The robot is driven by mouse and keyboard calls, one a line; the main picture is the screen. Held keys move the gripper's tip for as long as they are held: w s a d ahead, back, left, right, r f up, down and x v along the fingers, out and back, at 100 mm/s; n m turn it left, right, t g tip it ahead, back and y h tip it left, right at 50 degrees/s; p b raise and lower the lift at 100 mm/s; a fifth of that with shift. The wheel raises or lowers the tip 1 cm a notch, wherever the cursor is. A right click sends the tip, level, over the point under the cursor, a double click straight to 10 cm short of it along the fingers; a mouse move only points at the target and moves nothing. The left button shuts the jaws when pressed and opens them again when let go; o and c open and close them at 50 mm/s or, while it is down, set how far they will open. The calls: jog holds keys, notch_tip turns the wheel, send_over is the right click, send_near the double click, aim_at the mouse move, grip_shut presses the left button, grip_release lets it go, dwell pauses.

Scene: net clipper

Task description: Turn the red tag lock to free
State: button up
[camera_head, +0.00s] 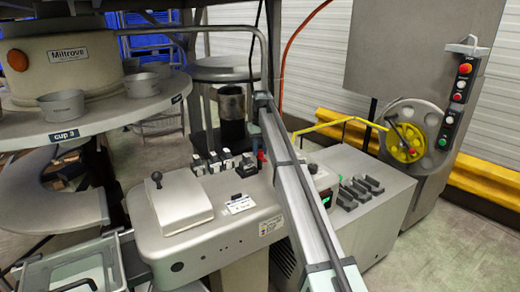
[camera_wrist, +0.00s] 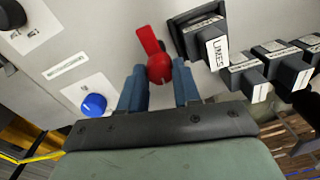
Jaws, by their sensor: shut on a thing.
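The red tag lock (camera_wrist: 148,40) is a round red knob with a flat handle, mounted on a grey panel in the wrist view. Its handle points up and slightly left. My gripper (camera_wrist: 159,72) is shut on the knob, with one blue-grey finger on each side. The knob's lower part is close against the palm side. In the head view a small red part (camera_head: 262,156) shows beside my arm on the machine top. My gripper is hidden there.
Black blocks with white labels (camera_wrist: 217,49) stand right of the lock, one very close to the right finger. A blue knob (camera_wrist: 94,103) is at left on a white plate. In the head view, a grey lidded box (camera_head: 180,205) and black levers (camera_head: 360,190) flank my arm.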

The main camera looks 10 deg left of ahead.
aim_at(262, 151)
jog(key=o, duration=1.1)
jog(key=shift+c, duration=0.2)
notch_tip(262, 151, up, 14)
jog(key=shift+w+d, duration=0.15)
jog(key=shift+d, duration=0.05)
jog(key=shift+d+f, duration=0.1)
